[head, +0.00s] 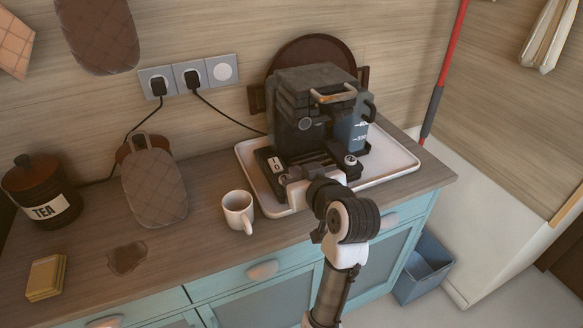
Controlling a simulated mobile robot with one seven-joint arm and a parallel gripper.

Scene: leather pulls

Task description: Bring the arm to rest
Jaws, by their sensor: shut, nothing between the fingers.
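My arm reaches up from the bottom of the head view to the front of a dark coffee machine (310,95). My gripper (290,178) is shut and empty. It is at the machine's lower front, over the near edge of a white tray (402,157). The fingertips are small and dark against the machine, so I cannot tell whether they touch it. My wrist and arm links hide part of the tray's front edge and the counter there.
A white mug (238,211) stands just left of the tray. A tea jar (42,190), a quilted mitt-like piece (154,187), a yellow sponge-like block (46,277) and a brown spill (127,258) are on the counter (190,240). A blue bin (424,266) stands on the floor at right.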

